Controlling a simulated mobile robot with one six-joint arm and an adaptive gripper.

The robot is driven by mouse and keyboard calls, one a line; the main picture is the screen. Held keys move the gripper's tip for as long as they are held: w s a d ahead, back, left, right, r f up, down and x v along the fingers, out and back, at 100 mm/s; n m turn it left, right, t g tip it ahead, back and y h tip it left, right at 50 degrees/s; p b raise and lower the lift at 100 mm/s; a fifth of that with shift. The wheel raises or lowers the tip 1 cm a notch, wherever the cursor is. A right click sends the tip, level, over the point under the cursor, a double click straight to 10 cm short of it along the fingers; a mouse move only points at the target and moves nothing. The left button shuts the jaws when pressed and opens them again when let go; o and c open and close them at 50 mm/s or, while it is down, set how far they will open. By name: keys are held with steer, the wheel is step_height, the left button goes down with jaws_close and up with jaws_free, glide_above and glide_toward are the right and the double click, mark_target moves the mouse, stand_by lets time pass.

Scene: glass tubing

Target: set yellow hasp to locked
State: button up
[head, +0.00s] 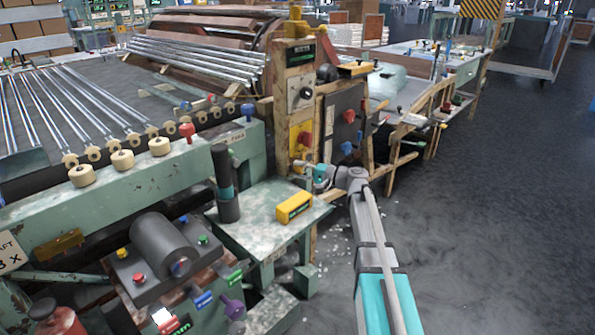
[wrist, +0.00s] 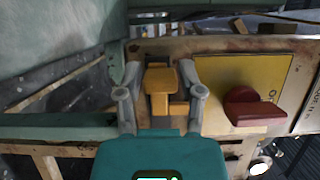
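The yellow hasp (wrist: 160,88) shows in the wrist view as an orange-yellow block with a narrower tongue, on a wooden panel left of a yellow plate. My gripper (wrist: 160,72) has one finger on each side of it. The fingers stand apart, and a small gap seems to show on each side of the hasp. In the head view my gripper (head: 311,170) is at the lower part of the wooden post, below the yellow plate. The hasp cannot be made out there. Whether its far end is seated in anything is unclear.
A red knob (wrist: 254,107) on the yellow plate (wrist: 228,80) sits just right of my gripper. The wooden post (head: 291,75) carries a black knob above. A green table (head: 255,225) with a yellow box (head: 294,207) stands at left. Open floor (head: 480,220) lies right.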

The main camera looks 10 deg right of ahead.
jaws_close()
steer(key=shift+w+d, duration=0.45)
steer(key=shift+d, duration=0.15)
steer(key=shift+w+d, duration=0.4)
steer(key=shift+d, duration=0.2)
steer(key=shift+o, duration=1.7)
jaws_free()
steer(key=shift+w, duration=0.1)
steer(key=shift+o, duration=1.1)
steer(key=shift+s+d, duration=0.1)
steer(key=shift+s, duration=0.1)
steer(key=v, duration=1.1)
steer(key=shift+s+d, duration=0.25)
steer(key=shift+d, duration=0.05)
